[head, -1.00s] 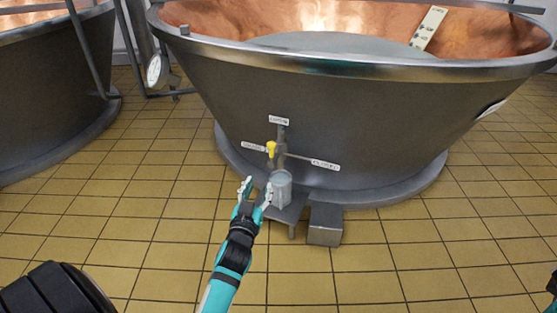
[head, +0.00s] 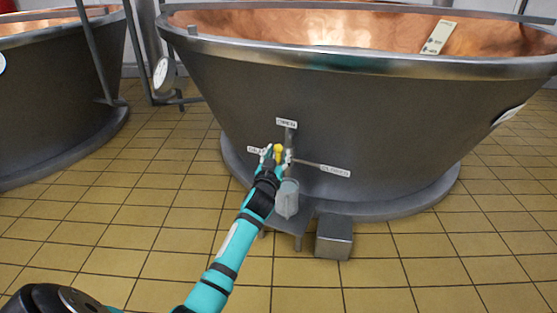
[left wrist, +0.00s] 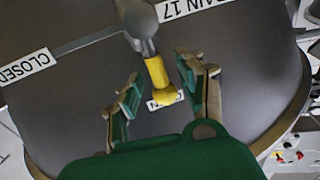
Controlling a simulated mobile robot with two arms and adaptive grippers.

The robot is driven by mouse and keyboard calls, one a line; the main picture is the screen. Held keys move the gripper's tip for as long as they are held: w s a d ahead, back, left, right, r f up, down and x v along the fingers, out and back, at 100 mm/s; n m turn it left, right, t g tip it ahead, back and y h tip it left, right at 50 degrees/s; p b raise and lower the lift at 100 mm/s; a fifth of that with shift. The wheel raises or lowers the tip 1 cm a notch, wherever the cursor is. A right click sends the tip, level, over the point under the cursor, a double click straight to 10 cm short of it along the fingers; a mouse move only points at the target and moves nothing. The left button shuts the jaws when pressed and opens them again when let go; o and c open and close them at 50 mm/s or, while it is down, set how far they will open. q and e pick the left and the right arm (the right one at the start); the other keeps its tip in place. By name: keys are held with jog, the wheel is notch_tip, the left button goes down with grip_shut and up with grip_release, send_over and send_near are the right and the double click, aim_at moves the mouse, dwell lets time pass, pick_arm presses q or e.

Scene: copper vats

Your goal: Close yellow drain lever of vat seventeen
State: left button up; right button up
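The yellow drain lever (head: 278,149) is on the front of the grey metal vat (head: 340,110), and a sign beside it in the left wrist view ends in "17". In that view the lever (left wrist: 158,78) runs from a grey valve hub (left wrist: 140,28) down between my fingers, its end over a partly hidden sign. My left gripper (head: 277,155) is open, one finger on each side of the lever, with gaps showing. A "CLOSED" sign (head: 334,171) is on the vat to the right of the lever; it also shows at the left wrist view's left (left wrist: 24,67). My right gripper is out of view.
A translucent container (head: 286,199) stands on a small metal stand (head: 290,222) just below the lever, close to my left arm. A metal box (head: 334,236) is on the floor to its right. Another vat (head: 55,105) stands at left. The tiled floor in front is mostly clear.

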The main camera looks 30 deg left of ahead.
pick_arm(q)
jog(key=shift+w+a, duration=0.25)
jog(key=shift+w, duration=0.25)
grip_shut()
